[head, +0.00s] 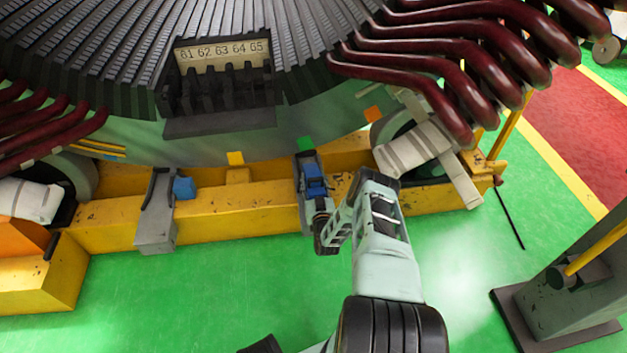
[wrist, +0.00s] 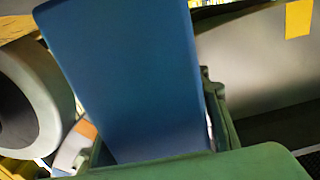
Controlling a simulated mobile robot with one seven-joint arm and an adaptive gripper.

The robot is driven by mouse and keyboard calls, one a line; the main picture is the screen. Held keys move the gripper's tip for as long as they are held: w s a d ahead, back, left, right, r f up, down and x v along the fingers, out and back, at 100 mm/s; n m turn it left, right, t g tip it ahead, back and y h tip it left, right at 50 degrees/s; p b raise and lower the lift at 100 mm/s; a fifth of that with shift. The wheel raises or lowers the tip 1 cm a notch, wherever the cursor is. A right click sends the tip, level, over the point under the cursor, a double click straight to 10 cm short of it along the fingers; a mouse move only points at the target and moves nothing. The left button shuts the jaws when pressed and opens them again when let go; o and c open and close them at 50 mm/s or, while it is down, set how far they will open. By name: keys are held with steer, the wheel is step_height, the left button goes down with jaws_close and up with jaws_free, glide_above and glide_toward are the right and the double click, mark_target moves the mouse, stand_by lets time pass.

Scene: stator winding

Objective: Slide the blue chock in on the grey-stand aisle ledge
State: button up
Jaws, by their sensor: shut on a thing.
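My gripper (head: 317,192) is shut on a blue chock (head: 314,178) at the yellow beam's right part. The chock fills the middle of the wrist view (wrist: 130,80). In the head view it is at a grey stand (head: 299,170) with a green marker (head: 306,143) at its top, just under the big ring. My gripper hides part of chock and stand, so I cannot tell whether the chock rests on the ledge. A second blue block (head: 184,187) sits beside another grey stand (head: 156,215) farther left on the beam.
The yellow beam (head: 220,205) runs under the ring (head: 220,145). A yellow marker (head: 236,158) and an orange marker (head: 373,113) show there. Dark red coils (head: 470,90) overhang at the right. A roller (wrist: 30,100) is left in the wrist view. Green floor in front is open.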

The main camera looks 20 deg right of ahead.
steer(key=shift+f, duration=0.25)
stand_by(0.5)
steer(key=shift+x, duration=0.85)
steer(key=o, duration=1.4)
steer(key=shift+c, duration=0.2)
steer(key=shift+s+f, duration=0.1)
steer(key=shift+f, duration=0.1)
steer(key=shift+s+a, duration=0.2)
steer(key=shift+s, duration=0.25)
steer(key=v, duration=1)
steer(key=shift+s+r, duration=0.2)
steer(key=shift+s, duration=0.25)
